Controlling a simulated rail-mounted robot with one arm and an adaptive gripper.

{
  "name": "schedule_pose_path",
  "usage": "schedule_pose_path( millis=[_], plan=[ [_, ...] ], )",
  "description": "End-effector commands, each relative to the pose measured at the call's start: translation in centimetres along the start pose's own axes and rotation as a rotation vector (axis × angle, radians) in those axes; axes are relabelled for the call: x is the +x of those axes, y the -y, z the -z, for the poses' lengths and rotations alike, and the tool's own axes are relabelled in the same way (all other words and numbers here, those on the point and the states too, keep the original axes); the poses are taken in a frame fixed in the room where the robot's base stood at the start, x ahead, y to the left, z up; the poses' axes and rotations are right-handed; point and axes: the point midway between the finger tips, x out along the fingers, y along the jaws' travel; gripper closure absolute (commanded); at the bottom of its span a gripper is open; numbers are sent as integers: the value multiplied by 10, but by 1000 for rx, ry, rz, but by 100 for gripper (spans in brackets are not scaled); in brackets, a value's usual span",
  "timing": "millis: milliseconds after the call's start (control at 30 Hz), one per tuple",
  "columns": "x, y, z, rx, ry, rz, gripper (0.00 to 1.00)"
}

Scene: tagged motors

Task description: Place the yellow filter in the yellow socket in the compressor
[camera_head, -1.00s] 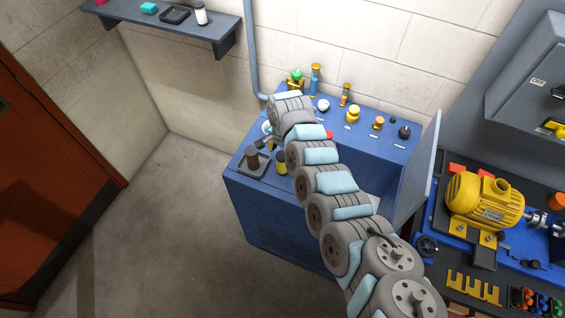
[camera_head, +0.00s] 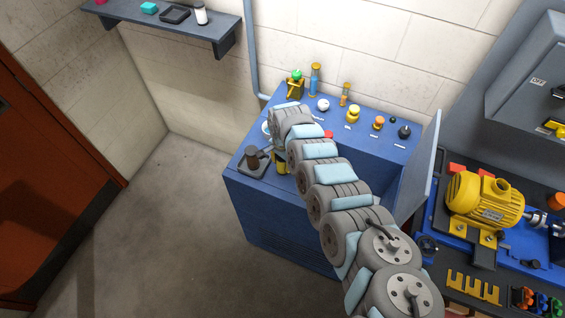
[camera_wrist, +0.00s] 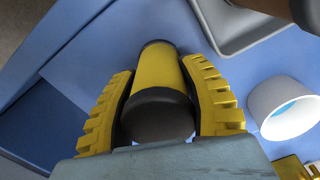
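The yellow filter (camera_wrist: 158,72), a cylinder with black ends, lies between the two yellow ribbed fingers of my gripper (camera_wrist: 160,70) in the wrist view. The fingers flank it closely on both sides; whether they press on it is not clear. In the head view my gripper (camera_head: 280,161) is low at the left front of the blue compressor's (camera_head: 290,222) top, and largely hides the filter. The yellow socket cannot be made out; my arm covers part of the compressor top.
A grey tray (camera_head: 243,170) holding a dark brown cylinder (camera_head: 252,155) is just left of my gripper. A white cup-like part (camera_wrist: 285,105) is close beside the right finger. Several small parts line the compressor's back. A raised panel (camera_head: 430,165) and yellow motor (camera_head: 484,200) are right.

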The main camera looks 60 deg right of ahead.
Motion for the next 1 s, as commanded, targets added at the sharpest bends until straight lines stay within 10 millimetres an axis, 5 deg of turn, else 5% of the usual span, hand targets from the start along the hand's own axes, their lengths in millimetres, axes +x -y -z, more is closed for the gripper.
schedule_pose_path(
  millis=[100,567,1000],
  plan=[
    [0,0,0,0,0,0,95],
    [-2,0,0,1,0,0,95],
    [-37,-5,-3,-2,0,1,95]
  ],
)
